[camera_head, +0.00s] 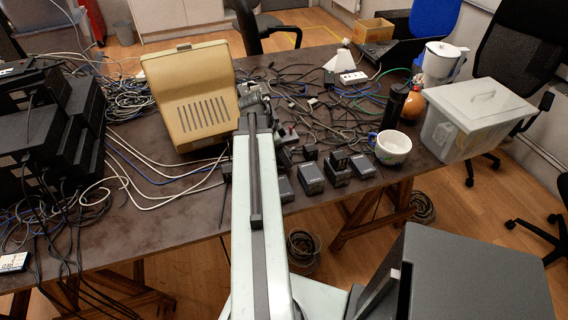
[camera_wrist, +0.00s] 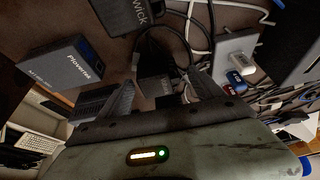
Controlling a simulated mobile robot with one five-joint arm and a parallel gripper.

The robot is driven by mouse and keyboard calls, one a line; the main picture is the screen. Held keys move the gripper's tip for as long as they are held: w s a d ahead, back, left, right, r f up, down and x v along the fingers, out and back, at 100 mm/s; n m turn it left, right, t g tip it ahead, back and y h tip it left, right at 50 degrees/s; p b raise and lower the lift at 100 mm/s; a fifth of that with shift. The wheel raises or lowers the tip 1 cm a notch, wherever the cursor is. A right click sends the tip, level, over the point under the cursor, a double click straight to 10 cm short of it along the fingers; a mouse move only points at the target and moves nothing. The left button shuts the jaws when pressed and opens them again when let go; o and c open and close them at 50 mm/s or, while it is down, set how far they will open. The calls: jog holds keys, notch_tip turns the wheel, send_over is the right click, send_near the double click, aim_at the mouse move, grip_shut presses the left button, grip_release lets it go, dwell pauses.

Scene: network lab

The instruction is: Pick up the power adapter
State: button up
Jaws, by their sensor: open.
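My gripper (camera_wrist: 160,94) is open, its two dark fingers pointing into the wrist view from the bottom. A small dark block with a cable (camera_wrist: 153,86), possibly the power adapter, lies between and beyond the fingertips; I cannot tell whether they touch it. In the head view, my arm covers most of the gripper over the table. Several dark adapter-like boxes stand at the table's front edge, including one box (camera_head: 311,179) right of my arm and another (camera_head: 362,166) farther right. I cannot tell which is the task's adapter.
A labelled dark box (camera_wrist: 68,62) and another dark box (camera_wrist: 132,14) lie near the gripper. A beige case (camera_head: 190,95) stands left of my arm. Tangled cables (camera_head: 310,110) cover the table's back. A white mug (camera_head: 392,148) and a grey bin (camera_head: 470,120) stand right.

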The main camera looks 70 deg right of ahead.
jog(key=shift+s+d+f, duration=0.1)
jog(key=shift+f, duration=0.2)
jog(key=c, duration=1.6)
